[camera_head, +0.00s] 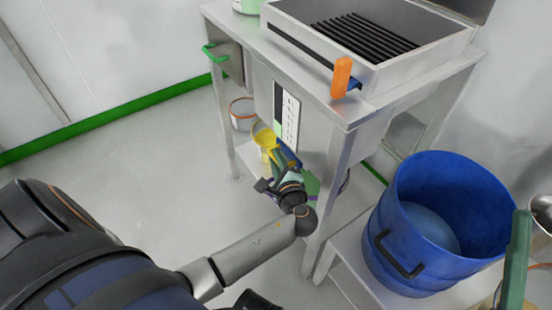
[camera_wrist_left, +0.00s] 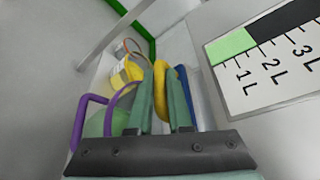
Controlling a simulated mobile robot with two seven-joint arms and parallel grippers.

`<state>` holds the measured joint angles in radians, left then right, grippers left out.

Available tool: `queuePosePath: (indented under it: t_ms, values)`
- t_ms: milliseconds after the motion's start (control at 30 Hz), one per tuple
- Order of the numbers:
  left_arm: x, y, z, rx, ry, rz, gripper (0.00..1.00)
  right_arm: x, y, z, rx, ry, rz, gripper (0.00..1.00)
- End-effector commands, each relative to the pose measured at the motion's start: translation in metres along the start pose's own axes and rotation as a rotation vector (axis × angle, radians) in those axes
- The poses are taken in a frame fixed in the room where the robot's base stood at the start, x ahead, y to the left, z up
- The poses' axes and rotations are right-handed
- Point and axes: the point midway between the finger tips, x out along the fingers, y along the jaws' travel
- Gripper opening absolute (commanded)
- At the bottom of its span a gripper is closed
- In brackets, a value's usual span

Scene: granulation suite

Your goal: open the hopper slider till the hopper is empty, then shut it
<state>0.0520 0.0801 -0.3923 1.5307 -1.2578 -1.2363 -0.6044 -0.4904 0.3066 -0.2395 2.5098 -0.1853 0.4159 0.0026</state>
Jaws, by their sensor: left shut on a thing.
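The steel hopper (camera_head: 310,133) stands in the frame below a black-slatted tray. Its level gauge (camera_head: 290,118) also shows in the left wrist view (camera_wrist_left: 270,75), where a short green band sits low, near the 1 L and 2 L marks, with black above it. My left gripper (camera_head: 287,172) is low at the front of the hopper. In the left wrist view its green fingers (camera_wrist_left: 163,105) are shut on a yellow loop handle (camera_wrist_left: 160,85), apparently the slider's. A blue strip (camera_wrist_left: 187,92) lies beside it. The hopper's outlet and inside are hidden.
A blue drum (camera_head: 383,215) with a dark handle stands on a low shelf at the right. An orange handle (camera_head: 341,75) stands up at the tray's front corner. An orange-rimmed pail (camera_head: 243,115) is under the frame. The floor at left is clear.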

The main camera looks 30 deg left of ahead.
Motion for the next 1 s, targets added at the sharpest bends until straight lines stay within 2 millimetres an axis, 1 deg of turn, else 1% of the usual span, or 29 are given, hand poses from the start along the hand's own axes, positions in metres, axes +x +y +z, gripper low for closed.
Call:
queuePosePath:
  t_ms: [33, 100, 1000]
  values:
    - [0.0001, 0.0002, 0.0001, 0.0, 0.0, 0.0, 0.07, 0.0001, 0.0001, -0.0001, -0.001, 0.0, 0.0, 0.52]
    - [0.0002, 0.0002, 0.0001, 0.0, 0.0, 0.001, 0.0, 0.0001, 0.0001, -0.0001, -0.001, 0.001, 0.0, 0.52]
    - [0.0007, 0.0001, 0.0005, 0.0, -0.001, 0.001, 0.0, 0.0005, 0.0014, -0.0004, -0.001, 0.002, 0.007, 0.52]
